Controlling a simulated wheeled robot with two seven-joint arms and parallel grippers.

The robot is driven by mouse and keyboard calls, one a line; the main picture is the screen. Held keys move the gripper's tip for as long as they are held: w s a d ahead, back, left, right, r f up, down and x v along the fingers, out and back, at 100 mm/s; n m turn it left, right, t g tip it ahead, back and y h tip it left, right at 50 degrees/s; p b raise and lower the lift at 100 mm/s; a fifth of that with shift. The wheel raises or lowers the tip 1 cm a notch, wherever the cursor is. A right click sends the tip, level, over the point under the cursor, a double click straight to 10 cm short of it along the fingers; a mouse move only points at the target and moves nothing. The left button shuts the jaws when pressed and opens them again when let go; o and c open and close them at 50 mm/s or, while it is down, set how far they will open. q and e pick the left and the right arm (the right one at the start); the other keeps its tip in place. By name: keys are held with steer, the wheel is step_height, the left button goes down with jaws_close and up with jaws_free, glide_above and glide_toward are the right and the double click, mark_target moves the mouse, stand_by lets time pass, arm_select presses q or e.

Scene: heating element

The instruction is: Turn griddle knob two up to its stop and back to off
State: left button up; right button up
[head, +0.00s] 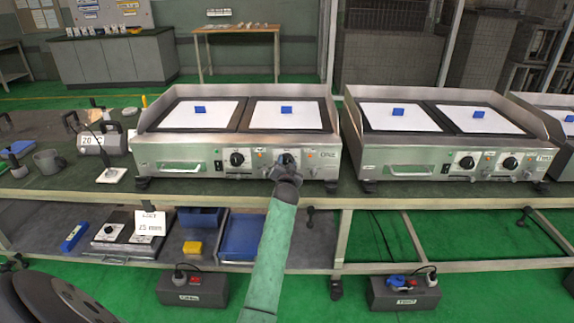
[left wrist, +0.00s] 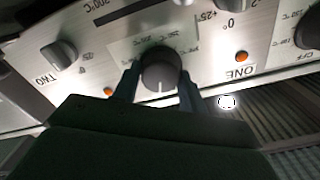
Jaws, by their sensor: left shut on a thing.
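The left griddle (head: 150,146) has a steel front panel with two dark knobs. My left gripper (head: 287,170) reaches up from below and covers much of its right knob (head: 288,157). In the left wrist view, the gripper (left wrist: 160,84) has one finger on each side of this round dark knob (left wrist: 160,68) and is shut on it. A white line on the knob points toward the bottom of that picture. The left knob (head: 237,158) is free. The wrist view also shows a knob (left wrist: 60,54) beside the word TWO. My right gripper is not in view.
A second griddle (head: 407,171) stands to the right on the same bench. An orange lamp (left wrist: 241,57) sits near the gripped knob. Blue pieces lie on the white griddle sheets.

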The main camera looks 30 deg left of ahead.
arm_select(q)
steer(key=shift+n+p, duration=0.3)
steer(key=shift+n, duration=1.4)
steer(key=o, duration=1)
steer(key=shift+a, duration=0.1)
steer(key=v, duration=0.8)
steer(key=shift+w, duration=0.1)
